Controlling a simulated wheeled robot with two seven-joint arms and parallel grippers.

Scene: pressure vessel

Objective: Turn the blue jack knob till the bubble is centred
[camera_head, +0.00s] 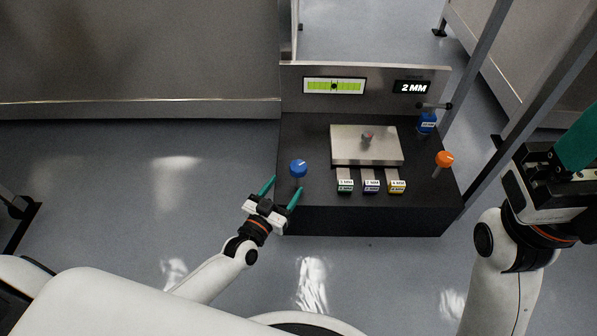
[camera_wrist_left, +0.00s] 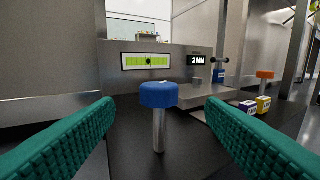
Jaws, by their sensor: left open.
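The blue jack knob (camera_head: 298,168) stands on a thin metal post at the left front of the black bench. In the left wrist view the blue knob (camera_wrist_left: 159,95) shows ahead, between the two teal fingers. My left gripper (camera_head: 282,188) is open and empty, its fingertips just short of the knob, apart from it. The green bubble level (camera_head: 319,86) is on the back panel; its dark bubble mark looks near the middle, but is too small to judge exactly. My right gripper (camera_head: 580,145) is partly cut off at the right edge.
A steel plate (camera_head: 347,152) with a small peg lies mid-bench. Labelled blocks (camera_head: 371,187) sit in front of it. An orange knob (camera_head: 444,159) and a blue item (camera_head: 427,122) stand at right. A display (camera_head: 412,88) reads "2 MM". Floor left of the bench is clear.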

